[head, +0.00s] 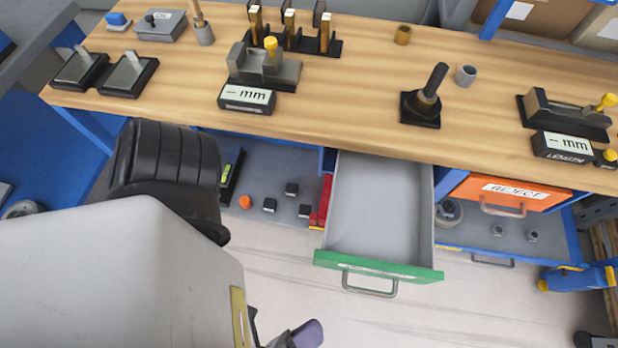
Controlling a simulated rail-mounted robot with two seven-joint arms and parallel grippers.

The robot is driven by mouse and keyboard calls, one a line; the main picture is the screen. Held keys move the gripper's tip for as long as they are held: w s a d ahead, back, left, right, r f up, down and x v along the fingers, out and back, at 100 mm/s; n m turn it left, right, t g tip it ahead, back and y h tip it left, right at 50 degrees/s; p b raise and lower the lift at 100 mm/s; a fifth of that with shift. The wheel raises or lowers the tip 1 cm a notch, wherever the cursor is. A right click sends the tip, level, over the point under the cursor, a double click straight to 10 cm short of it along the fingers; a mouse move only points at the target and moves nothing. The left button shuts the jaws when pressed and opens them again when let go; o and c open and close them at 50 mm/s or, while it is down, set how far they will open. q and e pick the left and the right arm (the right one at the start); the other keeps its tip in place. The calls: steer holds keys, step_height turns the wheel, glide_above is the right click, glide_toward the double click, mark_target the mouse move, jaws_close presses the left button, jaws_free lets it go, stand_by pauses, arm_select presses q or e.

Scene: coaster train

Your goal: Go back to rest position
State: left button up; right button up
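My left arm comes in from the left, with a large light-grey link and a black ribbed joint in front of the bench. Part of my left gripper (290,335) shows at the bottom edge, low in front of the bench and left of the open drawer. Only a dark piece and a purple-grey tip show. The rest is hidden by the arm or cut off by the frame, so I cannot tell whether it is open. My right gripper is not in view.
A green-fronted drawer (378,268) stands pulled out and empty. The orange REJECT drawer (515,190) is shut. The floor before the drawer is clear.

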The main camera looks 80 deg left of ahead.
arm_select(q)
steer(key=shift+s+d+f, duration=0.1)
steer(key=shift+s+d, duration=0.05)
steer(key=shift+s, duration=0.3)
stand_by(0.4)
